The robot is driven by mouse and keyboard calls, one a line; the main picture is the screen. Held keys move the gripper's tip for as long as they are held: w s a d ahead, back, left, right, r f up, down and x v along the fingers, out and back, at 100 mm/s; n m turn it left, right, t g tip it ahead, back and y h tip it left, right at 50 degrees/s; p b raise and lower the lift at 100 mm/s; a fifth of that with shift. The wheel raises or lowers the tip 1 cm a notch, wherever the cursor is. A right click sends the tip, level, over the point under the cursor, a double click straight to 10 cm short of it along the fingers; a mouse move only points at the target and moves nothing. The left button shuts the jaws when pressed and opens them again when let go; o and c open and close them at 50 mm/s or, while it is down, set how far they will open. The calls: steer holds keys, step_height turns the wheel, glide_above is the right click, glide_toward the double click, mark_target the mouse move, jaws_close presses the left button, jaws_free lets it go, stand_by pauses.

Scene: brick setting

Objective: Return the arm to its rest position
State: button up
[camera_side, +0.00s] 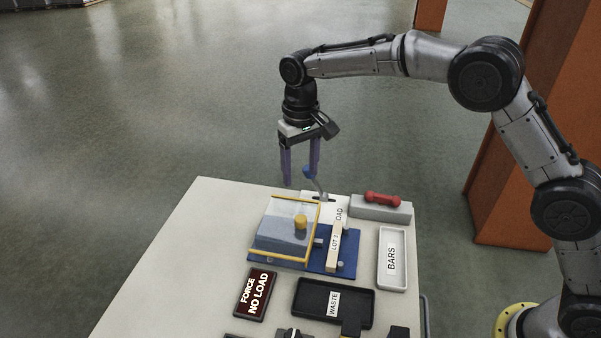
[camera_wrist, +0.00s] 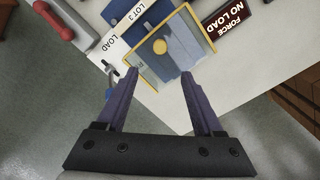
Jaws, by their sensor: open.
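My gripper (camera_side: 300,180) hangs pointing down above the back edge of the table, with its two purple fingers apart and nothing between them. In the wrist view my gripper (camera_wrist: 158,72) shows its fingers spread, with the table and a yellow-framed clear cover below. My arm reaches in from the right, bent over the table. In the side view the fingertips look close to a lever with a blue knob (camera_side: 309,171); I cannot tell the exact gap.
The yellow-framed clear cover (camera_side: 270,258) stands on a blue base (camera_side: 347,240). Around it are a "BARS" tray (camera_side: 404,276), a black "WASTE" tray (camera_side: 361,316), a "FORCE NO LOAD" display (camera_side: 255,294) and a red handle (camera_side: 382,198) on a grey block. The table's left part is clear.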

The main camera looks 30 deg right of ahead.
steer(key=shift+d, duration=0.1)
steer(key=s+d+r+m+t, duration=0.15)
steer(key=d+r, duration=0.35)
steer(key=r, duration=0.7)
steer(key=s+d+r+t, duration=0.1)
steer(key=s+d+r, duration=0.25)
steer(key=s, duration=0.25)
steer(key=s+d+r+t, duration=0.2)
steer(key=s+d+r, duration=0.15)
steer(key=s, duration=0.25)
steer(key=s+d, duration=0.3)
steer(key=s, duration=0.9)
steer(key=s+d+f+n+t, duration=0.1)
steer(key=s+f, duration=0.8)
steer(key=shift+s+d+f, duration=0.25)
steer(key=shift+s+d, duration=0.05)
steer(key=shift+s, duration=0.05)
